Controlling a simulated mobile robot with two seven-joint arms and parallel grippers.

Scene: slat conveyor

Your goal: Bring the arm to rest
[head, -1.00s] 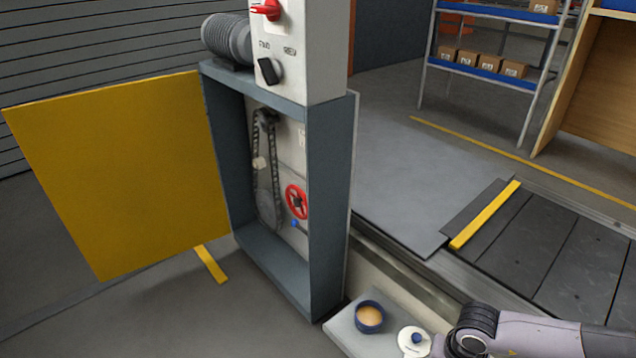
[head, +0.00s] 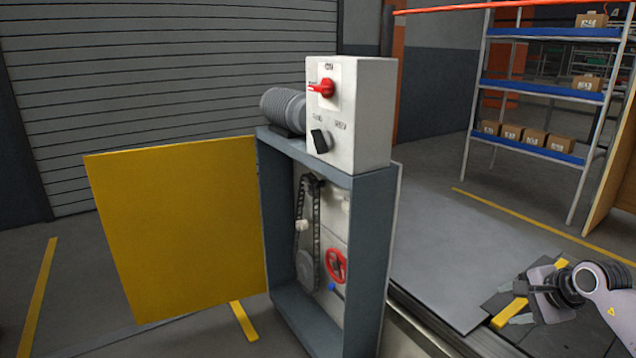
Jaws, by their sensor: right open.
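My right gripper (head: 522,289) is at the lower right, at the end of my arm coming in from the right edge. It is open, with nothing seen between its fingers. In the picture it overlaps the conveyor's near end, clear of the cabinet. My left gripper is not in view. The drive cabinet (head: 376,240) stands in the middle with its yellow door (head: 178,232) swung open to the left. Inside are a chain (head: 300,215), a red handwheel (head: 337,265) and a small blue knob (head: 332,287).
A control box (head: 372,120) with a red switch (head: 323,88) and a black knob (head: 319,141) sits on the cabinet, beside a ribbed motor (head: 283,106). Shelving (head: 540,88) with cartons stands at the back right. The grey plate (head: 440,270) right of the cabinet is bare.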

